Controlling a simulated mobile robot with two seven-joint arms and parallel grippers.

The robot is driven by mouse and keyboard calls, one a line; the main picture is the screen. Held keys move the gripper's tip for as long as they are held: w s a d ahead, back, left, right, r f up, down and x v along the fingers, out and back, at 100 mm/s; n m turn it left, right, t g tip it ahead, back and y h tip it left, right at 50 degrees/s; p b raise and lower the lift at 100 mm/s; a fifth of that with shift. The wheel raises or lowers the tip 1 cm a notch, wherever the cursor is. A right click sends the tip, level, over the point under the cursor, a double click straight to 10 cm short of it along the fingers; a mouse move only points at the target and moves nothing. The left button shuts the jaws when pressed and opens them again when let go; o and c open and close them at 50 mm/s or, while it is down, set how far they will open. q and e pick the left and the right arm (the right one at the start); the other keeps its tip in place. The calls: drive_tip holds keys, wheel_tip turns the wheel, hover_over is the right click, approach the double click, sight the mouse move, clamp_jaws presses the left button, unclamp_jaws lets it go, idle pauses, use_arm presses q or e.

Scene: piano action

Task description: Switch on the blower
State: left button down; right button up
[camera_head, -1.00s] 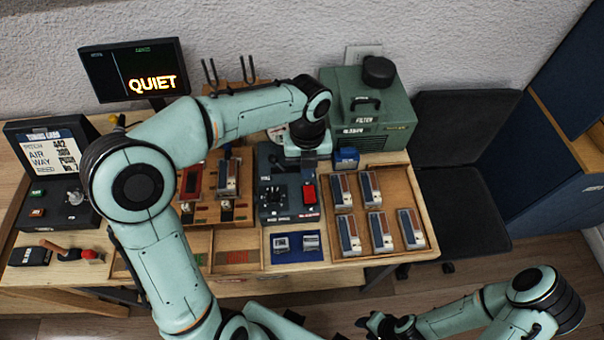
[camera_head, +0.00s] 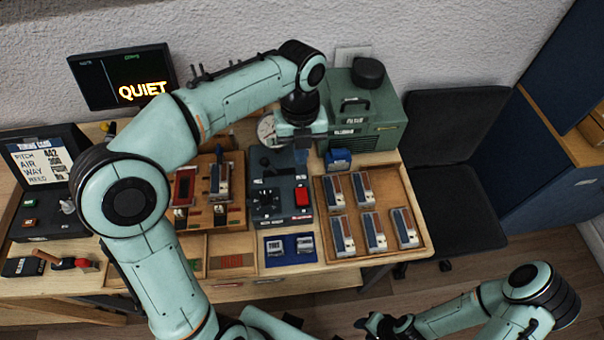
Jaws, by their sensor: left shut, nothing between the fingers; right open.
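The green blower box (camera_head: 385,122) stands at the back right of the bench, with a black round cap on top. In front of it to the left is a dark control panel (camera_head: 268,207) with a red switch (camera_head: 302,196) on its right side. I cannot tell the switch's position. My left gripper (camera_head: 300,155) points down over the back edge of the panel, behind the red switch and apart from it. It is shut and empty; its fingertips are small and dark. My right gripper (camera_head: 372,326) is open and empty, low in front of the bench.
A wooden tray (camera_head: 424,236) with several small blocks lies right of the panel. A blue mat (camera_head: 291,259) with two small pieces lies in front. A screen (camera_head: 122,78) reads QUIET. A dark chair (camera_head: 455,180) stands to the right.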

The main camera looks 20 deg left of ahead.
use_arm(q)
drive_tip(key=b, duration=0.3)
drive_tip(key=shift+s+d+r, duration=0.1)
drive_tip(key=shift+s+d, duration=0.1)
drive_tip(key=shift+s, duration=0.15)
use_arm(e)
drive_tip(key=s+f, duration=0.1)
drive_tip(key=f, duration=0.1)
drive_tip(key=s+f, duration=0.2)
drive_tip(key=shift+s+f, duration=0.2)
drive_tip(key=shift+f, duration=0.2)
use_arm(q)
drive_tip(key=b, duration=0.3)
approach(302, 201)
wheel_tip(302, 201, down, 5)
drive_tip(key=shift+s+f, duration=0.1)
drive_tip(key=shift+f, duration=0.05)
drive_tip(key=shift+d+f, duration=0.1)
drive_tip(key=shift+f, duration=0.7)
use_arm(e)
drive_tip(key=shift+s+f+g, duration=0.15)
drive_tip(key=shift+s+f, duration=0.25)
drive_tip(key=shift+f, duration=0.5)
drive_tip(key=shift+s+f+g, duration=0.15)
drive_tip(key=shift+s+f, duration=0.2)
drive_tip(key=shift+f, duration=0.5)
